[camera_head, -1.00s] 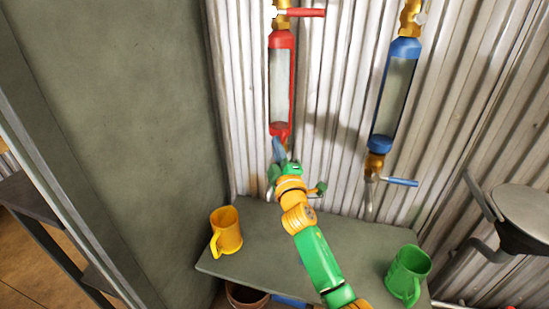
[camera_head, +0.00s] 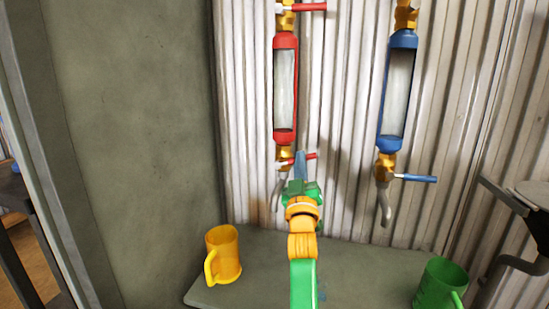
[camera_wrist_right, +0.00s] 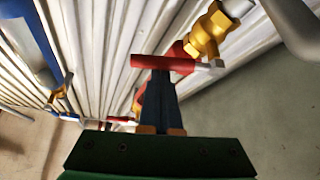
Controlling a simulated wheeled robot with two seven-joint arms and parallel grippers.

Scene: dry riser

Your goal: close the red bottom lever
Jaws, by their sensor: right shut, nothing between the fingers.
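The red bottom lever (camera_head: 311,156) sticks out sideways to the right from the brass valve (camera_head: 284,153) under the red-framed tube (camera_head: 285,90). My right gripper (camera_head: 300,155) is shut and empty, with its dark blue fingers pointing up at the lever. The fingers cover the middle of the lever in the head view. In the right wrist view, the lever (camera_wrist_right: 163,63) lies crosswise at the tips of the shut fingers (camera_wrist_right: 161,75), beside the brass valve (camera_wrist_right: 208,32). I cannot tell whether they touch. My left gripper is not in view.
A blue-framed tube (camera_head: 398,95) with a blue lever (camera_head: 415,178) hangs to the right. A red top lever (camera_head: 308,7) is above. A yellow mug (camera_head: 224,255) and a green mug (camera_head: 440,284) stand on the grey shelf (camera_head: 350,262). A grey wall (camera_head: 130,130) bounds the left.

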